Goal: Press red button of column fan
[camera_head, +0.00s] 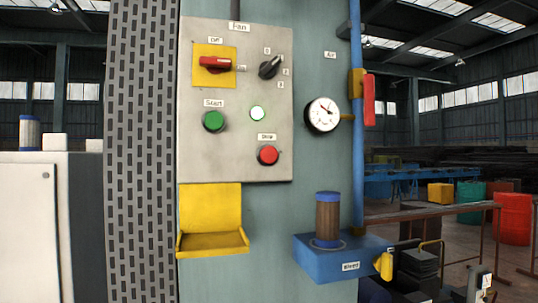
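The round red button (268,155) is at the panel's lower right, under a small label that is hard to read. A green button (214,121) marked "Start" is up and to its left. My gripper is not visible in this view, and nothing covers the red button.
A red rotary switch (215,64) and a black selector knob (269,67) sit higher on the panel. A yellow tray (212,242) juts out below it. To the right are a pressure gauge (322,115), a blue pipe (357,150) and a blue shelf (312,258) bearing a brown cylinder (327,217).

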